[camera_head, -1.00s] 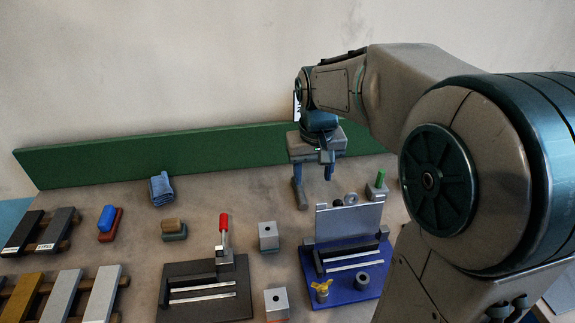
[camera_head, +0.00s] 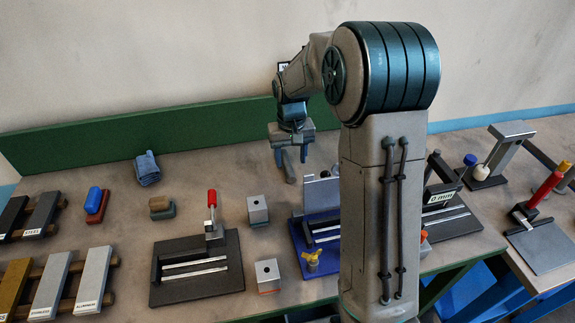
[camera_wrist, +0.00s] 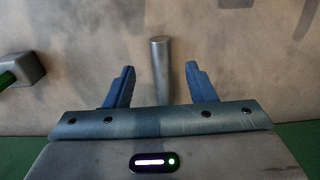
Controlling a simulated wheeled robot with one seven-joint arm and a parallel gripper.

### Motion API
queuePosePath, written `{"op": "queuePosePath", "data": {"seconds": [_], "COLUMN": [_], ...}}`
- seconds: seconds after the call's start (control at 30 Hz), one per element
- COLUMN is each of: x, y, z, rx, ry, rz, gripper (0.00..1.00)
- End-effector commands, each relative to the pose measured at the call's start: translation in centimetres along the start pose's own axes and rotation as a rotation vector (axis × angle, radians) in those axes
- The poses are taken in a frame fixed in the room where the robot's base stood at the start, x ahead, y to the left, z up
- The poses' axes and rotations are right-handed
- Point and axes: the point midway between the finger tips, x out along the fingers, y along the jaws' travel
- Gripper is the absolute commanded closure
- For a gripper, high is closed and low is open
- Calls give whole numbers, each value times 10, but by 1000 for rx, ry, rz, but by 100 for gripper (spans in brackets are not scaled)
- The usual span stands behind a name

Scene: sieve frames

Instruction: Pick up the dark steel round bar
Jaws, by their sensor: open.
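A plain grey round bar (camera_wrist: 161,75) shows in the wrist view, its long side pointing toward my gripper's body and its end face at the far side. It lies between the two blue fingers of my gripper (camera_wrist: 160,84), with a gap on each side. The fingers are open and do not appear to touch it. In the head view my gripper (camera_head: 292,164) hangs over the back of the bench, near the green back board.
The green back board (camera_head: 120,143) stands close behind my gripper. A blue fixture (camera_head: 310,236) is partly hidden by my arm. A grey block (camera_wrist: 22,68) flanks the bar in the wrist view.

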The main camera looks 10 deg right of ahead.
Motion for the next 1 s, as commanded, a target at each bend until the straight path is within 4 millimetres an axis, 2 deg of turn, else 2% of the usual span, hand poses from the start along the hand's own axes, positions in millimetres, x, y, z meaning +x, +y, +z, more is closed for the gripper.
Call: {"op": "queuePosePath", "data": {"seconds": [0.17, 0.43, 0.73, 0.9, 0.93, 1.0], "x": [13, 51, 55, 55, 55, 54], "y": [-1, -2, -2, -2, -2, -2], "z": [2, 4, 4, 4, 4, 3], "rx": [0, 0, 0, 0, 0, 0], "ry": [-3, -3, 1, 1, 0, 3], "rz": [-1, 0, 0, 0, 0, 0], "gripper": [50, 50, 50, 97, 100, 100]}}
